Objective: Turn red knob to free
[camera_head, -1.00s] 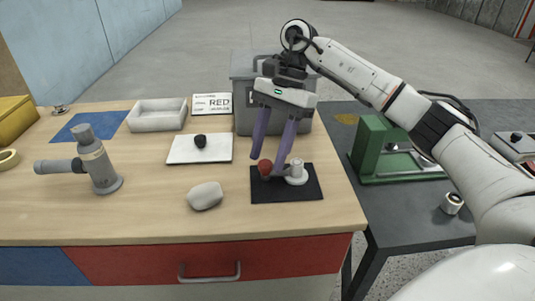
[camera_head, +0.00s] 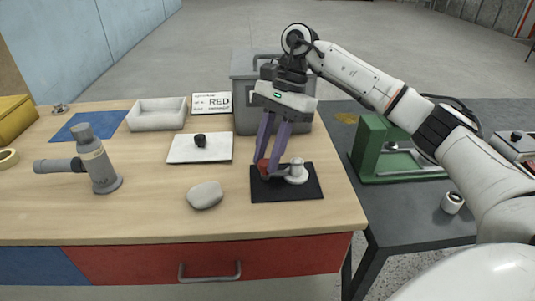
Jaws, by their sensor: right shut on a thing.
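The red knob (camera_head: 263,166) is on the left end of a small grey fitting on a black square plate (camera_head: 300,192) at the right of the wooden table. A short pale post (camera_head: 296,171) stands on the plate just right of the knob. My right gripper (camera_head: 267,168) points down from above, with its purple fingers shut on the red knob and partly hiding it. My left gripper is not in view.
A white plate with a black knob (camera_head: 200,140) lies left of the black plate. A grey stone (camera_head: 205,195) lies in front. A grey bin (camera_head: 243,105) stands behind my gripper. A sign (camera_head: 211,104) reads RED. A grey pipe fitting (camera_head: 97,165) stands at left.

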